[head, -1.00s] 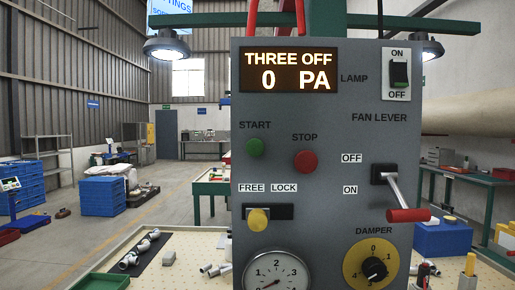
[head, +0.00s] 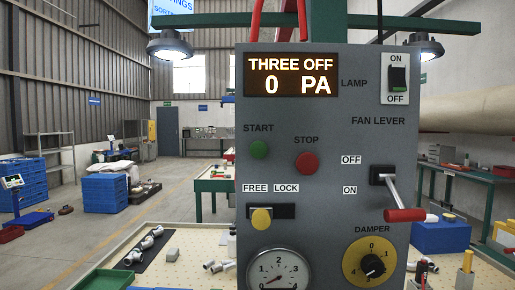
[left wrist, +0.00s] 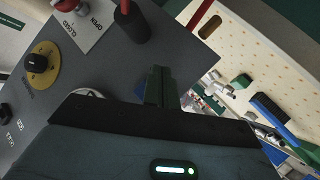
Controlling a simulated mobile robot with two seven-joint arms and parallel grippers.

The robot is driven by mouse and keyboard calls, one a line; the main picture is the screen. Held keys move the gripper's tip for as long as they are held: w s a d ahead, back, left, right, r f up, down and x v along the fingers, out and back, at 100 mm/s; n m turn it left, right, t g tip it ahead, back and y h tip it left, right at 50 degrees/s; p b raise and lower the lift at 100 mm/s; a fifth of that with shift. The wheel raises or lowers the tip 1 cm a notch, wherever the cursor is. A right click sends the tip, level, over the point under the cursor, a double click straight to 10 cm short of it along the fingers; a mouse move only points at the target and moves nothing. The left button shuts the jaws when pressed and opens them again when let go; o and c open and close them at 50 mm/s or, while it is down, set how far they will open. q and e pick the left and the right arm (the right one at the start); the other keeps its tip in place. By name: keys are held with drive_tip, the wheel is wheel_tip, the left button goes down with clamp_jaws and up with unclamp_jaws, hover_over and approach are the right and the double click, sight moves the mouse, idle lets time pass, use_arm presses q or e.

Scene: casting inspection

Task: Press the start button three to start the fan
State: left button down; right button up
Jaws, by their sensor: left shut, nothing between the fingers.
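The grey control panel (head: 330,222) stands close in front of me in the head view. Its green start button (head: 259,150) is at the left, under the word START, with a red stop button (head: 307,162) to its right. The lit display (head: 291,76) reads THREE OFF and 0 PA. The fan lever (head: 404,213) has a red grip and hangs down to the right, below the ON label. My left gripper (left wrist: 158,82) is shut and empty in the left wrist view, beside a grey panel face. Neither gripper shows in the head view.
A yellow slide knob (head: 261,219) sits under FREE. A gauge (head: 279,272) and a yellow damper dial (head: 370,263) are below. A perforated table (head: 205,237) with pipe fittings lies behind the panel. Open floor is at the left.

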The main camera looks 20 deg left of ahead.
sight(252, 152)
use_arm(q)
drive_tip(key=shift+t+h, duration=0.7)
drive_tip(key=shift+h, duration=0.1)
drive_tip(key=r, duration=0.6)
drive_tip(key=d+r, duration=0.1)
drive_tip(key=r, duration=1.1)
drive_tip(key=shift+w+d+r, duration=0.25)
drive_tip(key=shift+w+r, duration=0.05)
drive_tip(key=s+r+t+h, duration=0.1)
drive_tip(key=s+r, duration=0.2)
drive_tip(key=r, duration=0.8)
drive_tip(key=s+d+r+n+t+h, duration=0.1)
drive_tip(key=s+r, duration=0.3)
drive_tip(key=r, duration=0.7)
drive_tip(key=shift+s+d+p, duration=0.15)
drive_tip(key=shift+s+p, duration=0.1)
drive_tip(key=shift+p, duration=0.1)
drive_tip(key=shift+w+a, duration=0.4)
drive_tip(key=shift+w, duration=1)
drive_tip(key=shift+w+a, duration=0.4)
drive_tip(key=shift+w, duration=1.05)
drive_tip(key=shift+w+a, duration=0.4)
drive_tip(key=shift+w, duration=1)
drive_tip(key=shift+w, duration=0.1)
drive_tip(key=shift+w+a, duration=0.1)
drive_tip(key=shift+w, duration=0.25)
